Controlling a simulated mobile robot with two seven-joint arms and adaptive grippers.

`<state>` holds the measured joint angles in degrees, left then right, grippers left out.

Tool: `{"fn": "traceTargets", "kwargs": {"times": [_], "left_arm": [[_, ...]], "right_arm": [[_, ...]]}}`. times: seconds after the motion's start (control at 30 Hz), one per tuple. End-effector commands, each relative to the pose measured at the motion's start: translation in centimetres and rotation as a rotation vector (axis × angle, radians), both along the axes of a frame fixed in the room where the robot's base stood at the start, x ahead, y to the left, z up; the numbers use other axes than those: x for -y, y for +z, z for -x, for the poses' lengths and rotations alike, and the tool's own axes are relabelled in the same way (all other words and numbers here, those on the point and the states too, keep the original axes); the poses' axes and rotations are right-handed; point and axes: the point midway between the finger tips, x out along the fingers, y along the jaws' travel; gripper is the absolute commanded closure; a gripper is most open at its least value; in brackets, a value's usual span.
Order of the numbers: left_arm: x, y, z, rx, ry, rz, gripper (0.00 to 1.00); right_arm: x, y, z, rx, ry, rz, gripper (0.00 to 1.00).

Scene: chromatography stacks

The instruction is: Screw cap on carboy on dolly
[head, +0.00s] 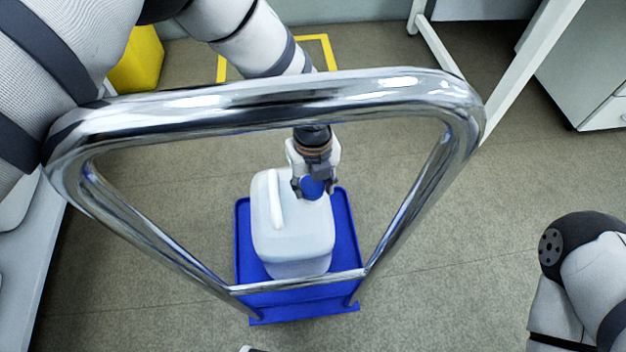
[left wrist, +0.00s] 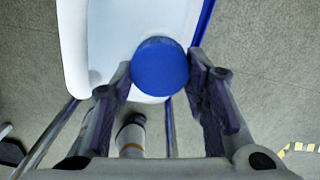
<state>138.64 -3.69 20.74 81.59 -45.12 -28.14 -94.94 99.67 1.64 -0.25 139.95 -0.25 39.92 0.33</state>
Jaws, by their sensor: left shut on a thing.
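A white carboy (head: 292,240) with a moulded handle stands upright on a blue dolly (head: 243,250) with a chrome push handle (head: 290,97). My left gripper (head: 314,190) is above the carboy's top and shut on a blue cap (head: 312,187). In the left wrist view the cap (left wrist: 160,67) sits between the two fingertips, over the white carboy (left wrist: 112,45). Whether the cap is seated on the neck cannot be told, as the cap hides the neck. My right gripper is not in view; only part of my right arm shows at the lower right of the head view.
The dolly's chrome handle rises between the head camera and the carboy. A white table frame (head: 530,50) and a cabinet (head: 590,70) stand at the upper right. A yellow container (head: 137,62) is at the upper left. The floor right of the dolly is clear.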

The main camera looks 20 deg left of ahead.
Motion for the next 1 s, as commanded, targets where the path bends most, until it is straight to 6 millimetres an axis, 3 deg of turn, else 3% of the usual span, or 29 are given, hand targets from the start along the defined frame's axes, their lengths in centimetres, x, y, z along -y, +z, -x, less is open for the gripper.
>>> {"fn": "traceTargets", "kwargs": {"times": [1.0], "left_arm": [[0.0, -2.2, 0.1, -0.003, -0.001, 0.000, 0.76]], "right_arm": [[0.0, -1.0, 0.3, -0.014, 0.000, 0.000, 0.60]]}}
